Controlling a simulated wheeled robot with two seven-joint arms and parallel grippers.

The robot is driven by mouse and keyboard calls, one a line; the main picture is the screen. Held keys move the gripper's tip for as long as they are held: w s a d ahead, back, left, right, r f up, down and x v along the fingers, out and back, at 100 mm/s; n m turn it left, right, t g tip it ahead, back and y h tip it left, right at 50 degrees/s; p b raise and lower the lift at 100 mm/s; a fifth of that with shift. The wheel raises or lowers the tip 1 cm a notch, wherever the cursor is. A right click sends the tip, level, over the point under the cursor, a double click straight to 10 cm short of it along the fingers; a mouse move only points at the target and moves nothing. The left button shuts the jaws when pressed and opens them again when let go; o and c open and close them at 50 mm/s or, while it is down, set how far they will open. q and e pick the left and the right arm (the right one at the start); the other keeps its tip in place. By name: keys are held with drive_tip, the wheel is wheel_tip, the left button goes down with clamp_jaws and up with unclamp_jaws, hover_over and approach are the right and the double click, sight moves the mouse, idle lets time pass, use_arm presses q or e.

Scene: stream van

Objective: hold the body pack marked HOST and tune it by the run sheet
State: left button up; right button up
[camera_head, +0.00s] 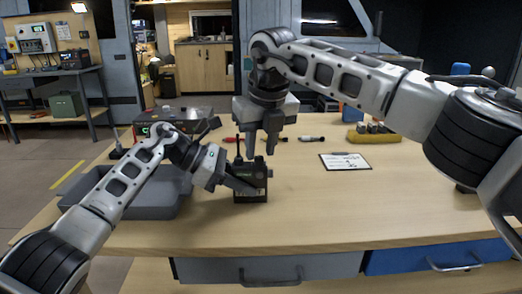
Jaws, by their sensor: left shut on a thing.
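The dark body pack (250,172) stands upright near the middle of the wooden table, with short antenna-like stubs on top. Any HOST marking is too small to read. My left gripper (243,187) reaches in from the left and is shut on the pack's left side. My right gripper (262,150) points down just above and behind the pack, its two fingers a little apart with nothing seen between them. Whether it touches the pack cannot be told. A clipboard with a white sheet (345,162), likely the run sheet, lies to the right; its writing is unreadable.
A grey tray (150,207) lies at the left, partly behind my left arm. A dark device with a green display (176,116) stands at the back left. Red-handled tools (311,138) and a yellow holder (372,138) are at the back. The front right table is clear.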

drive_tip(key=shift+w+v, duration=0.25)
drive_tip(key=shift+v, duration=0.9)
drive_tip(key=shift+w+v, duration=0.25)
drive_tip(key=shift+v, duration=0.9)
drive_tip(key=shift+a+r, duration=0.1)
drive_tip(key=shift+a, duration=0.1)
drive_tip(key=n+y, duration=0.1)
drive_tip(key=n, duration=0.3)
drive_tip(key=shift+d+n+g, duration=0.1)
drive_tip(key=shift+n+g, duration=0.2)
drive_tip(key=shift+w+f+n, duration=0.1)
drive_tip(key=shift+f+n, duration=0.15)
drive_tip(key=shift+n, duration=0.05)
drive_tip(key=shift+f, duration=2.85)
drive_tip(key=n, duration=0.2)
drive_tip(key=n+g, duration=0.1)
drive_tip(key=n, duration=0.2)
drive_tip(key=shift+w+d+r+y, duration=0.1)
drive_tip(key=shift+y, duration=0.2)
drive_tip(key=c, duration=0.6)
